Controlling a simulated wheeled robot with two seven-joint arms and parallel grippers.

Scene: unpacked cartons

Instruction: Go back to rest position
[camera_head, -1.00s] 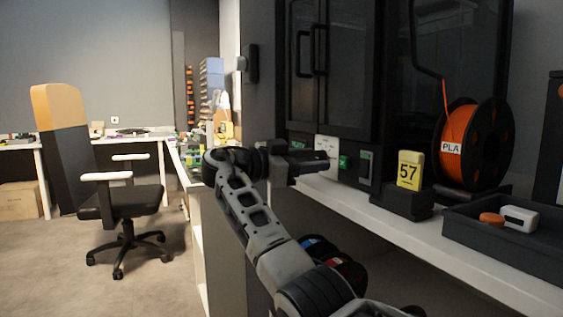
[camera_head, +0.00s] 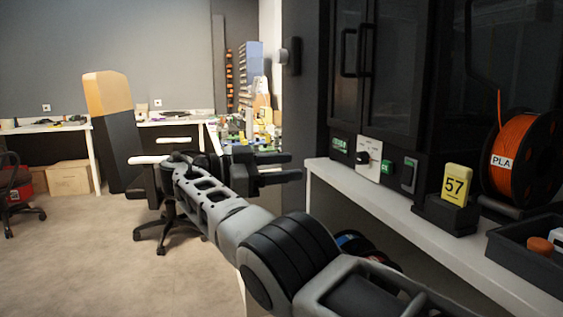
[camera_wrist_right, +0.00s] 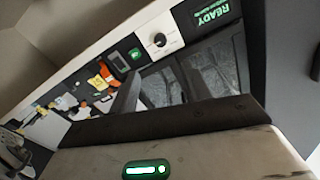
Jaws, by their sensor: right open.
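My right gripper (camera_head: 284,168) is in the middle of the head view, at the end of my right arm. Its two dark fingers are apart, point right, and hold nothing. It is left of the white shelf (camera_head: 400,212) and of the dark cabinet's control panel (camera_head: 368,159), apart from both in the picture. In the right wrist view, the panel shows a green "READY" display (camera_wrist_right: 210,12) and a round knob (camera_wrist_right: 160,40). My left gripper is in neither view.
A yellow "57" tag (camera_head: 456,183), an orange PLA spool (camera_head: 519,150) and a dark tray (camera_head: 525,258) stand on the shelf. An office chair (camera_head: 150,238) is behind my arm. Open floor (camera_head: 90,270) lies at left.

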